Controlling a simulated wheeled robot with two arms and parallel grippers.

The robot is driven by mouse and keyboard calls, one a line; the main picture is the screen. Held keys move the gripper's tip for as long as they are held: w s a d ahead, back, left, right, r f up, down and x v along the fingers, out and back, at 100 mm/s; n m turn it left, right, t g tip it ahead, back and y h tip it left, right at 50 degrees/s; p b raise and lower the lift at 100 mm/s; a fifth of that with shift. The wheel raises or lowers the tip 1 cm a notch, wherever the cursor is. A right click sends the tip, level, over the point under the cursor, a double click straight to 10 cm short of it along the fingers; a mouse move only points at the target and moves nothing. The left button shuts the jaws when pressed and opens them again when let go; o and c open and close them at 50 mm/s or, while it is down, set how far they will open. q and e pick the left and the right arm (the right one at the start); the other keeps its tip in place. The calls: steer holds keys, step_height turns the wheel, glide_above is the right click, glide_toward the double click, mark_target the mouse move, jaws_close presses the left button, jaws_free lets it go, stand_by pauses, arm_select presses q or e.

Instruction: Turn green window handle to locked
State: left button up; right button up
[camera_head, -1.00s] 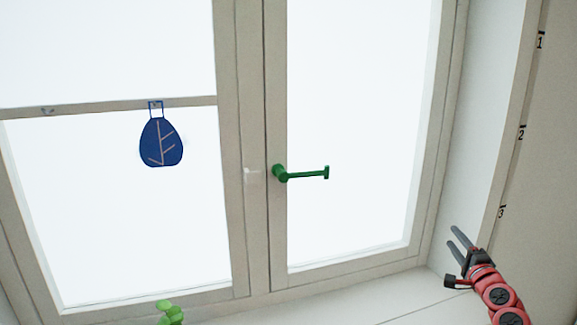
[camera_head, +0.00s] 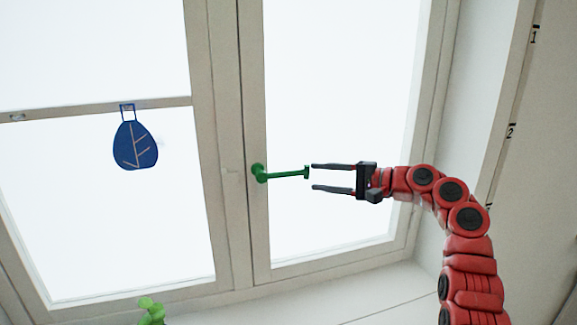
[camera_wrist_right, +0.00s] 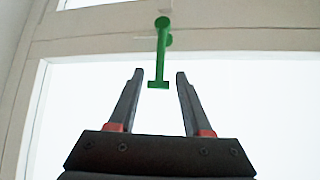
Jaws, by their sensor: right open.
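The green window handle (camera_head: 285,175) is on the frame between the two window panes in the head view. Its lever points right, about level, with a short crosspiece at its free end. My right gripper (camera_head: 314,177) is open, its fingertips just right of the lever's free end. In the right wrist view the handle (camera_wrist_right: 162,55) points down toward me, its end reaching between the tips of my open right gripper (camera_wrist_right: 159,74). The fingers look clear of it on both sides. My left gripper is not in view.
A blue leaf-shaped ornament (camera_head: 135,146) hangs from the crossbar of the left window. A green plant (camera_head: 151,311) shows at the bottom edge. The wall on the right carries number marks.

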mark_target(293, 174)
steer(key=p+x, duration=0.3)
steer(key=x, duration=0.5)
steer(key=shift+r, duration=0.15)
steer(key=shift+w+a+f, duration=0.25)
steer(key=shift+w+a, duration=0.05)
steer(key=shift+c, duration=0.2)
jaws_close()
stand_by(0.6)
